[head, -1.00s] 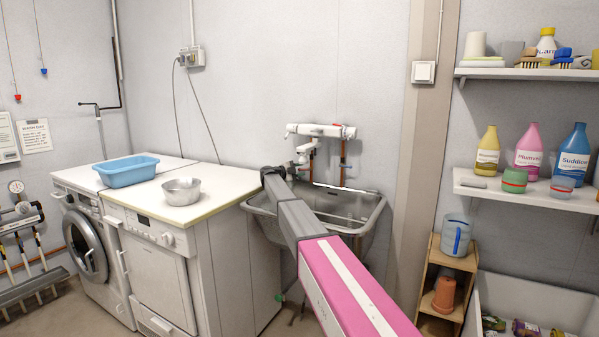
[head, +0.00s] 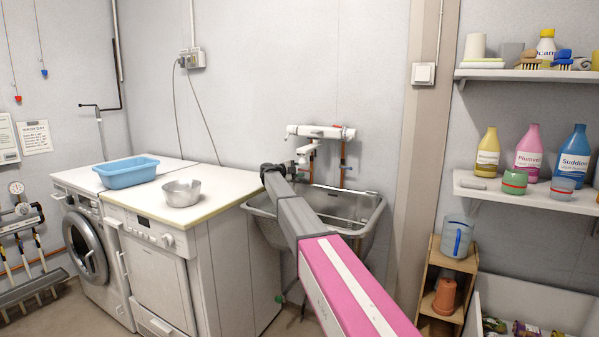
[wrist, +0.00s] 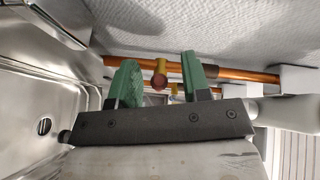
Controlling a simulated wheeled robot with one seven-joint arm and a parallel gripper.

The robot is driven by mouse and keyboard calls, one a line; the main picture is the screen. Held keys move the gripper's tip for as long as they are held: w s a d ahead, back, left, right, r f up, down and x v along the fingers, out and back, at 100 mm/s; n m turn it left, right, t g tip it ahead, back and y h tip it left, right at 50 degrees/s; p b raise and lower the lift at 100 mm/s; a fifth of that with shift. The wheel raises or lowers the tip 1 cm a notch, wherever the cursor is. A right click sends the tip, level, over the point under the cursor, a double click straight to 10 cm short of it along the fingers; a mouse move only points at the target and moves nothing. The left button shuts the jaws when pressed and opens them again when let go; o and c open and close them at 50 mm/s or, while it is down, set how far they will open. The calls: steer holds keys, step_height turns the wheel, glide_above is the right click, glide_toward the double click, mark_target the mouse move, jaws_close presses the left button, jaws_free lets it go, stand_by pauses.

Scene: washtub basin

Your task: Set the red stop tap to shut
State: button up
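In the wrist view the red stop tap (wrist: 159,81) shows as a small round red handle with a brass-yellow body, on a copper pipe (wrist: 230,75) along the grey wall. My gripper (wrist: 160,78) is open. Its two green fingers stand apart, one left and one right of the red handle in the picture, with the left finger nearer to it. I cannot tell whether either finger touches the handle. In the head view my arm hides the gripper, and I cannot make out the red handle there.
The steel basin (head: 372,215) lies under my arm, and its inside also shows in the wrist view (wrist: 45,90). A white wall mixer (head: 320,131) and pipes are above it. A worktop with a blue tub (head: 125,172) and a metal bowl (head: 182,193) stands left.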

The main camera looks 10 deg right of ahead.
steer(key=v, duration=1)
steer(key=shift+s+a, duration=0.2)
steer(key=shift+a, duration=0.2)
steer(key=shift+r, duration=0.1)
